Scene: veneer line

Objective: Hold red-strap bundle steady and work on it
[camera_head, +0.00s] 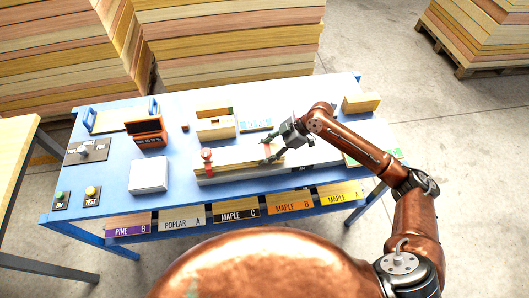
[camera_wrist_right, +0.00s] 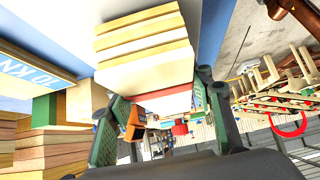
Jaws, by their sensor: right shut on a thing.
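My right gripper (camera_head: 268,151) reaches in from the right and is shut on the bundle's right part. In the right wrist view, layered sheets (camera_wrist_right: 150,60) show between the fingers of my right gripper (camera_wrist_right: 163,100). My left gripper is not in view.
A white block (camera_head: 148,175) and an orange-brown display box (camera_head: 148,132) stand left of the bundle. An open wooden box (camera_head: 215,124) is behind it. Push buttons (camera_head: 91,192) sit at the front left. Labelled bins (camera_head: 237,215) hang along the front edge.

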